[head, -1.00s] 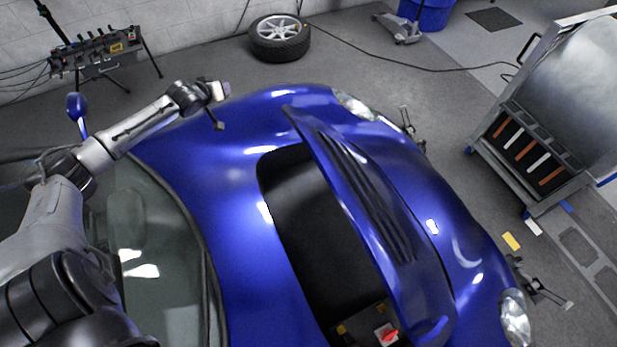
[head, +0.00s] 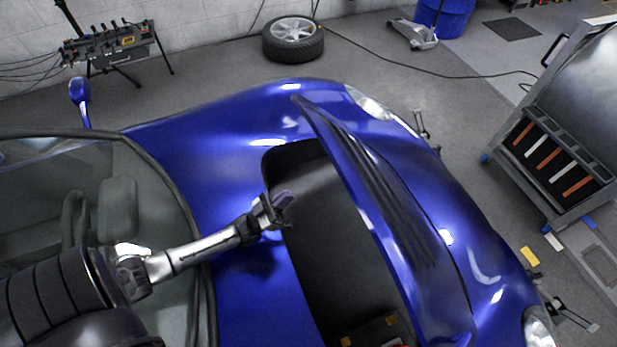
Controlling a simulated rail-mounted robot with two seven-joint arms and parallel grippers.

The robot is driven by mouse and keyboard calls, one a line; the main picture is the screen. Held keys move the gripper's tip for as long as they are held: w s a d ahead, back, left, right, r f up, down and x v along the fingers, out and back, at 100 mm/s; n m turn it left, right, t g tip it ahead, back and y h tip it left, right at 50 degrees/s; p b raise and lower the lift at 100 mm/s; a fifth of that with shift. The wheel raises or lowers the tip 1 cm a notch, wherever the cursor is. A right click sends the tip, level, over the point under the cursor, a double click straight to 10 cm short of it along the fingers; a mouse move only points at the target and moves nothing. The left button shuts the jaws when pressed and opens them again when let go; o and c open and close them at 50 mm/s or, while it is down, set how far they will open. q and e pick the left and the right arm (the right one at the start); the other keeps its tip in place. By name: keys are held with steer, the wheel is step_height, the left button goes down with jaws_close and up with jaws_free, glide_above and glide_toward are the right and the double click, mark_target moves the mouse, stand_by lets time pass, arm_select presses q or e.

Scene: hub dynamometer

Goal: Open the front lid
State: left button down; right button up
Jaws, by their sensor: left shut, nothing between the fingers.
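The blue front lid (head: 385,205) of the car stands raised, tilted up along its side toward the car's nose. The dark front compartment (head: 325,235) lies open beside it, with a dark box (head: 378,333) at its bottom edge. My left gripper (head: 284,197) is shut and empty. In the picture it sits over the compartment's edge nearest the windshield, apart from the lid. Its height above the edge is hard to tell. My right gripper is not in view.
The windshield (head: 150,215) and blue side mirror (head: 80,98) are at left. A metal cart (head: 560,160) stands at right. Floor between car and cart is mostly clear.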

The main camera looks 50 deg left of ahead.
arm_select(q)
steer(key=x, duration=1.3)
steer(key=shift+w+r, duration=0.2)
steer(key=shift+w, duration=0.05)
